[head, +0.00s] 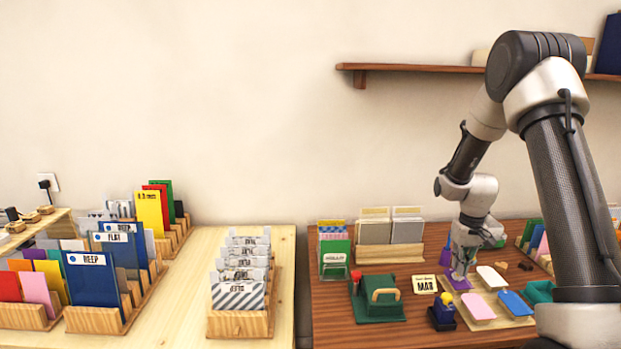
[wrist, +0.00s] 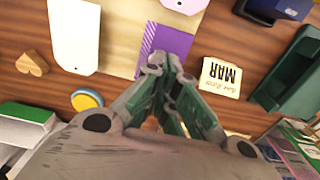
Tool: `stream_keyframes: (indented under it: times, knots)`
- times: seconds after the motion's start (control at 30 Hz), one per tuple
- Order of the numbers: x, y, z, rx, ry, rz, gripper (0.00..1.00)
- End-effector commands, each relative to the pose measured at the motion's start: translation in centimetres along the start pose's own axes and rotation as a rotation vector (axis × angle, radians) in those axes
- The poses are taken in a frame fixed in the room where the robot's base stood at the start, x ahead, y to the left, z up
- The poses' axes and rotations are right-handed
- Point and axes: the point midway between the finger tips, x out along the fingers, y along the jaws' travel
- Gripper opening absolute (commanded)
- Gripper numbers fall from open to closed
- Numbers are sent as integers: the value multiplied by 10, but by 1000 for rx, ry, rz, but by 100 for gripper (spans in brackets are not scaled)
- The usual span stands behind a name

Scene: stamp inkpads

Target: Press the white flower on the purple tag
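The purple tag (head: 463,285) lies on a light wooden board (head: 497,315), directly below my gripper (head: 460,274). In the wrist view the purple tag (wrist: 176,42) shows just beyond the fingertips, with a striped band along its left side. My gripper (wrist: 168,76) points down, its two fingertips drawn together, with nothing clearly seen between them. Whether the tips touch the tag I cannot tell. I cannot make out a white flower in either view.
A pink tag (head: 478,306), a white tag (head: 491,278) and a blue tag (head: 514,303) lie beside it. A wooden heart (wrist: 32,62) lies on the table.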

Motion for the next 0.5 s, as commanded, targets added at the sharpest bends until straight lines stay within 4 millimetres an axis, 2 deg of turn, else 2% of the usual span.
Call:
stream_keyframes:
  times: [0.5]
  knots:
    - [8, 0, 0, 0, 0, 0, 0]
